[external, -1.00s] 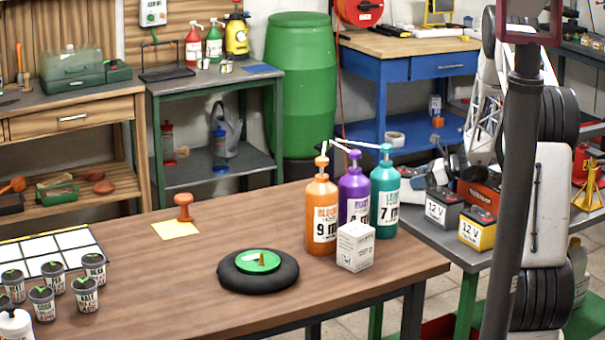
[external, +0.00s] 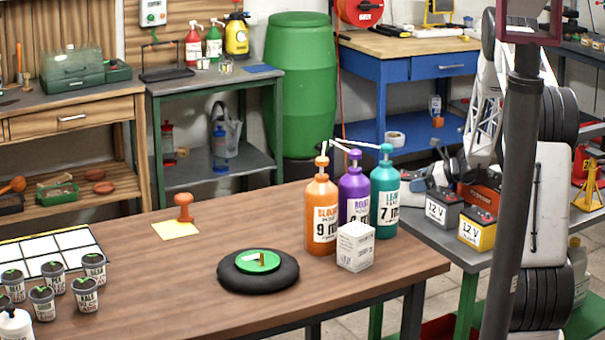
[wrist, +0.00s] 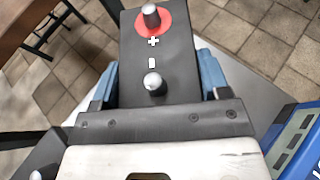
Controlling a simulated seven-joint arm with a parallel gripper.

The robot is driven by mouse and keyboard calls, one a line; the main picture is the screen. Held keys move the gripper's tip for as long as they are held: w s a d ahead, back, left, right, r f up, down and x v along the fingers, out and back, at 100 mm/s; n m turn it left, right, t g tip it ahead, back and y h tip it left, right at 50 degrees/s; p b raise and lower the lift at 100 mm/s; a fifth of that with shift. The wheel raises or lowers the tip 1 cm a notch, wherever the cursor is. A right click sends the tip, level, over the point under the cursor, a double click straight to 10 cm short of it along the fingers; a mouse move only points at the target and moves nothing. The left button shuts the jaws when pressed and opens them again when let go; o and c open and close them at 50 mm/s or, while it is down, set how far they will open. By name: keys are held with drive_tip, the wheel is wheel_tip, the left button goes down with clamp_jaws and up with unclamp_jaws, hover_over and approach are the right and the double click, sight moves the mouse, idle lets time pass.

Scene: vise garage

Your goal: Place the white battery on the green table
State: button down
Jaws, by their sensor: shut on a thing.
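My gripper (wrist: 156,78) is shut on a battery (wrist: 182,62) in the wrist view, its blue fingers pressing on both sides. The battery's dark top shows two round metal terminals, one in a red ring by a plus sign. Its side colour is hidden in this view. A grey-topped table with green legs (external: 424,240) stands at the right. Another green-framed table with a grey top (external: 213,78) stands at the back, beside the green barrel.
The wooden table (external: 150,285) holds tall pump bottles (external: 321,215) and a white box (external: 355,247). The back table's top has a clear stretch at its front.

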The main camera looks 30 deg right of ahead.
sight(416, 176)
drive_tip(key=shift+c, duration=0.3)
unclamp_jaws()
drive_tip(key=shift+o, duration=0.2)
drive_tip(key=shift+f, duration=0.15)
drive_tip(key=r, duration=0.8)
drive_tip(key=shift+w+a+r, duration=0.25)
drive_tip(key=shift+a+r, duration=0.1)
drive_tip(key=shift+a, duration=0.05)
drive_tip(key=w+a+r+m+t+h, duration=0.1)
drive_tip(key=w+a+r+m+h, duration=0.1)
drive_tip(key=a+r, duration=0.4)
drive_tip(key=w+a+r+m+t+h, duration=0.2)
drive_tip(key=a+r, duration=0.5)
drive_tip(key=a, duration=0.6)
drive_tip(key=shift+w+r+m+h, duration=0.2)
drive_tip(key=shift+w+m+h, duration=0.35)
drive_tip(key=shift+w, duration=0.6)
